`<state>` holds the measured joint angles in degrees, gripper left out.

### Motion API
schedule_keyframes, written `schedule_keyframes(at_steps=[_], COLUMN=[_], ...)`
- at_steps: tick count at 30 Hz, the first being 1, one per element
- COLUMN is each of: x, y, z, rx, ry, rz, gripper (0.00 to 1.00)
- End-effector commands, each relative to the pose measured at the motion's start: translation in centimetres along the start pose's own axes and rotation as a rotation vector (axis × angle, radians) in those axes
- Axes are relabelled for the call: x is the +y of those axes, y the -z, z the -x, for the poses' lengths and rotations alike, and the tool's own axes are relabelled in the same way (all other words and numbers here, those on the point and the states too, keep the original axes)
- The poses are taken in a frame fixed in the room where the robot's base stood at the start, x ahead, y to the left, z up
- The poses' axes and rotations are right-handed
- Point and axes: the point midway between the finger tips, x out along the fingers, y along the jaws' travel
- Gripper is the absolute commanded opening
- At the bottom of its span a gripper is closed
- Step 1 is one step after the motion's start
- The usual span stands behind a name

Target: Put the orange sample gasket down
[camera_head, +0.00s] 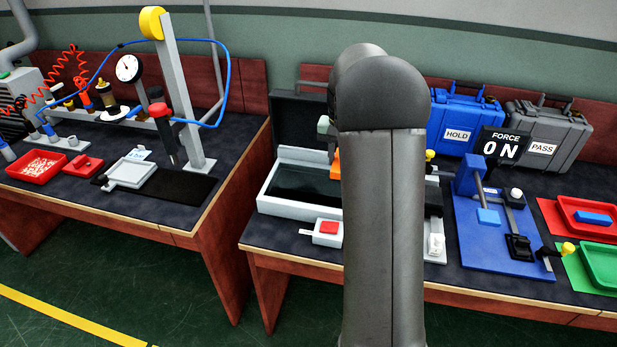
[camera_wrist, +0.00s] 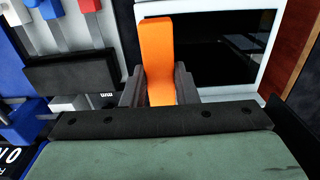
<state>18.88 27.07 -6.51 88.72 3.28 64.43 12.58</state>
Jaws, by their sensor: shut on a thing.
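The orange sample gasket (camera_wrist: 157,48) is a long upright-looking orange piece between the two dark fingers of my gripper (camera_wrist: 157,82) in the wrist view. My gripper is shut on it. A small part of the gasket shows in the head view (camera_head: 335,164), beside my grey arm, which hides the rest of it and most of my gripper. Behind the gasket in the wrist view is a white-rimmed tray (camera_wrist: 263,50) with a dark, shiny inside. In the head view this tray (camera_head: 275,203) stands on the middle bench. I cannot tell how high the gasket is above it.
A gap separates the left bench.

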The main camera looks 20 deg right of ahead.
Motion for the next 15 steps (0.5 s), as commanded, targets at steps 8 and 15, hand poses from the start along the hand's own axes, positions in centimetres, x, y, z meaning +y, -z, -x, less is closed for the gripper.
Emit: schedule_keyframes(at_steps=[8, 15], x=[-5.9, -8.2], y=[2.6, 3.6], z=[-3.9, -6.8], rx=[-0.004, 0.0], ry=[-0.001, 0.0], rz=[0.003, 0.002], gripper=[0.03, 0.03])
